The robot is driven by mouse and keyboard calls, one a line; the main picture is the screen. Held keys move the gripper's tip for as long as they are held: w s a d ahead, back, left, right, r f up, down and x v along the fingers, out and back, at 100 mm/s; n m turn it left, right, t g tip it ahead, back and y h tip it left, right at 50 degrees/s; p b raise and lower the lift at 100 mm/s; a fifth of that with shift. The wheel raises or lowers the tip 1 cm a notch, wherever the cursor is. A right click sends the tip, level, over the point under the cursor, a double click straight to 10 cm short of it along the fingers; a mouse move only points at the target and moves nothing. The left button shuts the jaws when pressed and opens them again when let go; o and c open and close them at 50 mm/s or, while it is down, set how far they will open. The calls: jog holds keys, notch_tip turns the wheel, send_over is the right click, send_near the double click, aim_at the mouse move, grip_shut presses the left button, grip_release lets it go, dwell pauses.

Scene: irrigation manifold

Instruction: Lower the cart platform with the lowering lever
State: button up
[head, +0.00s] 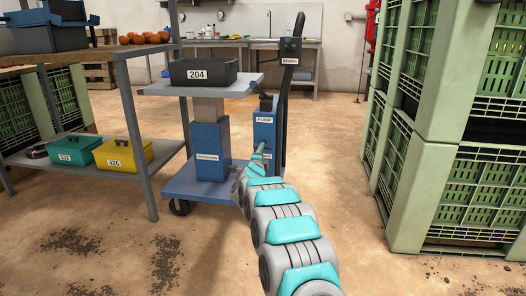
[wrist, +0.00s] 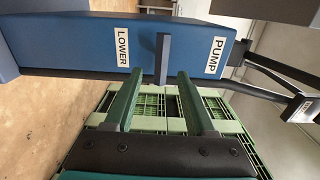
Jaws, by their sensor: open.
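The cart has a grey platform (head: 158,88) raised on a blue column (head: 210,146). A blue box (head: 265,138) marked PUMP stands at its right side. In the wrist view, the blue box (wrist: 60,42) carries the labels LOWER and PUMP. A small dark blue lever (wrist: 162,58) sticks out between these labels. My gripper (wrist: 156,74) is open, its two green fingers pointing at the box. The lever is ahead of the gap between the fingertips; I cannot tell if it is inside the gap. In the head view, my gripper (head: 261,152) is at the pump box, mostly hidden by my arm.
A black bin (head: 203,73) marked 204 sits on the platform. The cart's handle (head: 290,60) carries a BRAKE label. A shelf rack (head: 128,125) with teal and yellow bins stands left. Green crates (head: 455,130) are stacked right. Floor (head: 335,170) is clear between cart and crates.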

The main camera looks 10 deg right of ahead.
jog(key=shift+v, duration=1)
jog(key=shift+r, duration=0.1)
